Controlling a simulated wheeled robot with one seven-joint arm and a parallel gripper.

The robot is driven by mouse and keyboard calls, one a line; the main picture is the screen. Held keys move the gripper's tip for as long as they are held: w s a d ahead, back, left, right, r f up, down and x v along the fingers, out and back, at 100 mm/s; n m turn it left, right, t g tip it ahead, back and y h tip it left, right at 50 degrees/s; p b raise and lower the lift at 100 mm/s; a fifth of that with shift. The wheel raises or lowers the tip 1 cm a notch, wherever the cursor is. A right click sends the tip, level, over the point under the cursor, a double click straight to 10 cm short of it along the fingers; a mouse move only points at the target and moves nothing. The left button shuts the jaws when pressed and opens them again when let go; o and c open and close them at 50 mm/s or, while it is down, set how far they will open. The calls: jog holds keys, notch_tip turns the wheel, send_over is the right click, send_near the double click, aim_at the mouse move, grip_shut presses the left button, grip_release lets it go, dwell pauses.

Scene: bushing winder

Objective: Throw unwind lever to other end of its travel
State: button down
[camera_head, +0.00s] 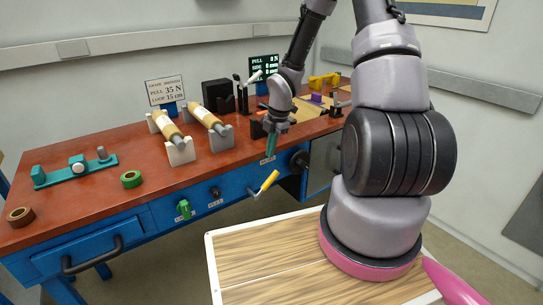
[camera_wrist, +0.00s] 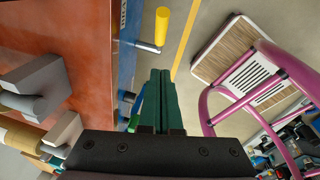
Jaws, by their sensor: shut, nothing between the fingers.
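A lever with a yellow grip (camera_head: 268,182) on a metal arm sticks out from the blue front of the bench. It also shows in the wrist view (camera_wrist: 162,26), beyond my fingertips. A green handle (camera_head: 183,208) sits on the same front panel, further left, above a small label. The labels are too small to read surely, so I cannot tell which one is the unwind lever. My gripper (camera_head: 270,145) points down near the bench's front edge, above and behind the yellow grip. Its green fingers (camera_wrist: 161,92) are shut, empty and apart from both handles.
The red bench top (camera_head: 120,150) holds two rollers on grey stands (camera_head: 215,135), a teal fixture (camera_head: 75,170) and tape rolls. A black knob (camera_head: 300,160) is on the bench front. A wood-topped tray (camera_head: 260,270) is at the front. Open floor lies between it and the bench.

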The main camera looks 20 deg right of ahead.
send_over(274, 176)
jog(key=s+a, duration=0.2)
jog(key=a, duration=0.2)
notch_tip(274, 176, down, 7)
jog(key=d+f, duration=0.1)
jog(key=f, duration=0.1)
jog(key=w+d+f, duration=0.1)
jog(key=shift+w+d+f, duration=0.15)
jog(key=shift+d+f, duration=0.05)
jog(key=shift+f, duration=0.15)
jog(key=shift+d+f, duration=0.1)
jog(key=shift+f, duration=0.05)
jog(key=shift+w+d, duration=0.1)
jog(key=shift+d+f, duration=0.15)
jog(key=shift+d, duration=0.05)
jog(key=shift+w+d+f+g+y, duration=0.2)
jog(key=shift+d+f+y, duration=0.15)
jog(key=shift+y, duration=0.2)
jog(key=shift+w+d+f+g+y, duration=0.1)
jog(key=shift+d+f+g+y, duration=0.1)
jog(key=shift+d+y, duration=0.25)
jog(key=shift+w+d+f+m+g+y, duration=0.15)
jog(key=shift+d+f+y, duration=0.15)
jog(key=shift+f+y, duration=0.25)
jog(key=shift+w+d+f+m+g+y, duration=0.15)
jog(key=shift+d+f+y, duration=0.2)
jog(key=shift+y, duration=0.3)
jog(key=shift+d+f, duration=0.3)
jog(key=shift+f, duration=0.3)
jog(key=shift+d+f, duration=0.1)
